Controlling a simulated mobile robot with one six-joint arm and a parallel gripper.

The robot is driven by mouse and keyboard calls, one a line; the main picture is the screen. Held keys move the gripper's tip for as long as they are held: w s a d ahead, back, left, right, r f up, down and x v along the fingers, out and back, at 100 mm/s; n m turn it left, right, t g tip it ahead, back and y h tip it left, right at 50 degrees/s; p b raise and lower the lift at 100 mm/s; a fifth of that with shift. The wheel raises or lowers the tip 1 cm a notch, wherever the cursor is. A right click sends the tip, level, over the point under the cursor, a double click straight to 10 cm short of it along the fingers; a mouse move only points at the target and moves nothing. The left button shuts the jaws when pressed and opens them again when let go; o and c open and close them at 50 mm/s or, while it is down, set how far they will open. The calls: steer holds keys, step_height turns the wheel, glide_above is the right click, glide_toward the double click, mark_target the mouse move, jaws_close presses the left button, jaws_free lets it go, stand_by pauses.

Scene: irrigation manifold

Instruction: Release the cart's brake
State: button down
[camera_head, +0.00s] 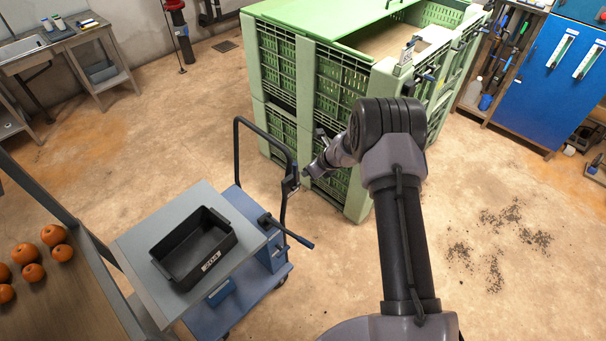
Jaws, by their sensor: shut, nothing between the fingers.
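A small dark fitting (290,181) sits on the handle's right upright. I cannot tell which of these is the brake. My gripper (305,174) is close to the dark fitting, at the handle's right side. It is shut and empty. Whether it touches the fitting cannot be seen.
A black tray (168,271) stands on the cart's top. Green slatted crates (285,65) stand stacked close behind my gripper. A bench (35,318) with several oranges is at the left. A blue cabinet (540,98) stands at the far right. The floor at right is open, with scattered dark debris (493,270).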

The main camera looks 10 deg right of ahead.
step_height(320, 180, up, 10)
steer(key=s+d+p, duration=0.1)
steer(key=s+d, duration=0.1)
steer(key=shift+s+f+p, duration=0.2)
steer(key=shift+s+p, duration=0.15)
steer(key=shift+s, duration=0.05)
steer(key=shift+s+d, duration=0.1)
steer(key=s+a+r+n+b, duration=0.4)
steer(key=s+r+n+b, duration=0.25)
steer(key=s, duration=0.25)
steer(key=s+a+r+n+b, duration=0.3)
steer(key=s+r+n+b, duration=0.2)
steer(key=s+n+b, duration=0.25)
steer(key=s+f+n+b, duration=0.1)
steer(key=s+n+b, duration=0.1)
steer(key=s, duration=0.5)
steer(key=s+f+n+h+b, duration=0.1)
steer(key=s+f+n+b, duration=0.1)
steer(key=s+n, duration=0.3)
steer(key=s+d+f+n+h+b, duration=0.1)
steer(key=s+f+n+b, duration=0.1)
steer(key=s, duration=0.8)
steer(key=shift+f+n+b, duration=0.25)
steer(key=shift+n+b, duration=0.35)
steer(key=shift+n, duration=0.1)
